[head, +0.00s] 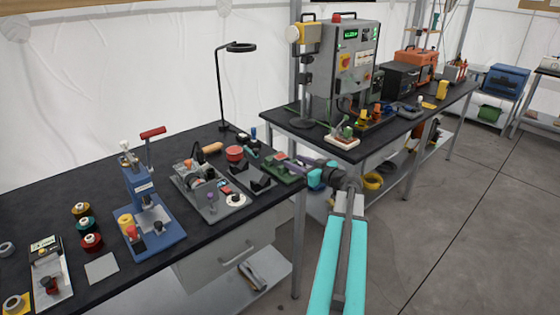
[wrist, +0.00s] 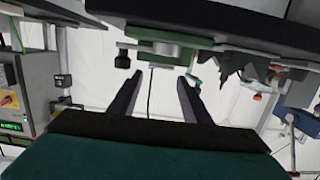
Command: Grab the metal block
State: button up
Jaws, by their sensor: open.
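My gripper (head: 295,161) is at the right end of the near workbench, by a green fixture (head: 284,172). In the wrist view my gripper (wrist: 158,80) is open, with nothing between its two dark fingers. The green fixture (wrist: 165,52) appears there beyond the fingertips, hanging from the top because the picture is upside down. Dark notched blocks (head: 259,180) sit left of the green fixture; they also show in the wrist view (wrist: 232,66). I cannot tell for certain which piece is the metal block.
The near black-topped workbench (head: 75,210) holds a blue press (head: 140,190), a grey machine (head: 197,195), several spools and a lamp (head: 226,85). A second bench (head: 290,122) with a grey control cabinet (head: 345,65) stands behind. The floor (head: 450,230) at right is clear.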

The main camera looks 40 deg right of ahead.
aim_at(282, 157)
jog(key=shift+w+f, duration=0.1)
jog(key=shift+w, duration=0.5)
jog(key=shift+w, duration=0.1)
jog(key=shift+w+d+f+p, duration=0.1)
jog(key=shift+w+f+p, duration=0.15)
jog(key=shift+w+p, duration=0.75)
jog(key=shift+w+f+p, duration=0.25)
jog(key=shift+w+p, duration=0.15)
jog(key=shift+w, duration=1.1)
jog(key=c, duration=0.9)
jog(key=shift+o, duration=0.2)
jog(key=shift+r, duration=0.15)
notch_tip(282, 157, up, 10)
jog(key=b, duration=0.2)
jog(key=shift+b, duration=0.3)
